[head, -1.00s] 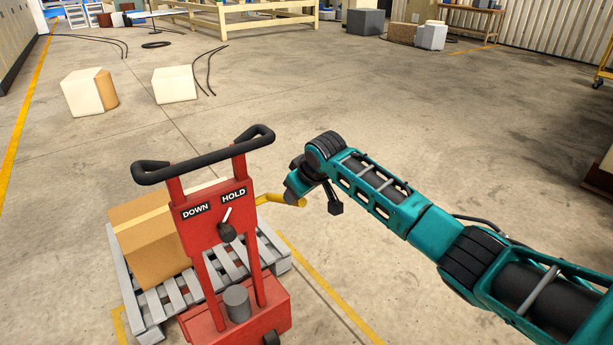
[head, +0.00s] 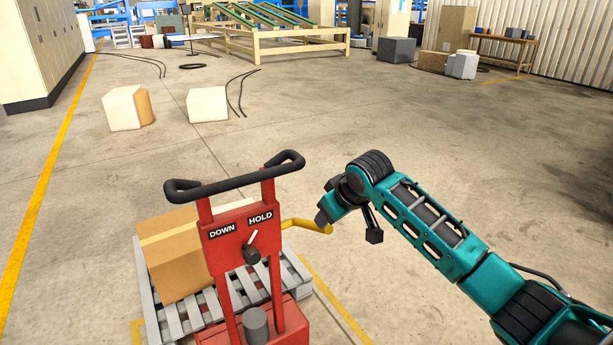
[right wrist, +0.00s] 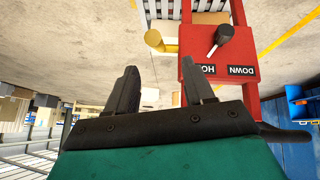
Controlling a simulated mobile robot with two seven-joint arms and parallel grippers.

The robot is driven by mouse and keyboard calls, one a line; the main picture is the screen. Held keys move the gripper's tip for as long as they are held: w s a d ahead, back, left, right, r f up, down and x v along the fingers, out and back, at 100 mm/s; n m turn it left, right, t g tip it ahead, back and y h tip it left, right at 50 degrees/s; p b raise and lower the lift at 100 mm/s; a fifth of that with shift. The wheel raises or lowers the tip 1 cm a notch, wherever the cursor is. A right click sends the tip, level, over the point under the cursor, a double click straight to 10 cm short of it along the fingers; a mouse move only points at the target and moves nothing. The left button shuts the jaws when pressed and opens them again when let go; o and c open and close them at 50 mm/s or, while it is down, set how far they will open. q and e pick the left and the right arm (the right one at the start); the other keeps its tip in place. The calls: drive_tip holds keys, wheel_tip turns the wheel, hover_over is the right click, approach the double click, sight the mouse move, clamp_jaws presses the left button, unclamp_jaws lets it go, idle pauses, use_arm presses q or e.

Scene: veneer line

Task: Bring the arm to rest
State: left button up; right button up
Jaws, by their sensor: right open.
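My right arm comes in from the right in the head view. Its gripper (head: 327,212) is close to the outer end of a yellow lever (head: 303,226) on the red pallet truck (head: 236,238). In the right wrist view the two dark fingers (right wrist: 162,88) are spread with nothing between them. The yellow lever (right wrist: 160,42) shows beyond the fingertips, seemingly apart from them. The black knob (head: 250,254) on the panel has its white pointer toward HOLD. My left gripper is not in view.
A cardboard box (head: 178,265) sits on a grey slatted pallet (head: 160,315) behind the truck's mast. Two pale blocks (head: 126,108) (head: 208,104) and dark cables (head: 236,95) lie farther off. Open concrete floor (head: 440,130) spreads ahead and to the right.

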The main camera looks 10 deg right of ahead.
drive_tip(key=s+a+f+m+t+y, duration=0.15)
drive_tip(key=s+a+f, duration=0.25)
drive_tip(key=s+f, duration=1.05)
drive_tip(key=s+d+f+m+t, duration=0.1)
drive_tip(key=s+d+f, duration=0.1)
drive_tip(key=s, duration=0.6)
drive_tip(key=s+d+f+t, duration=0.1)
drive_tip(key=s+d+f, duration=0.2)
drive_tip(key=s, duration=0.5)
drive_tip(key=shift+s+f+m+h, duration=0.15)
drive_tip(key=shift+s+m+h, duration=0.1)
drive_tip(key=shift+m+h, duration=0.15)
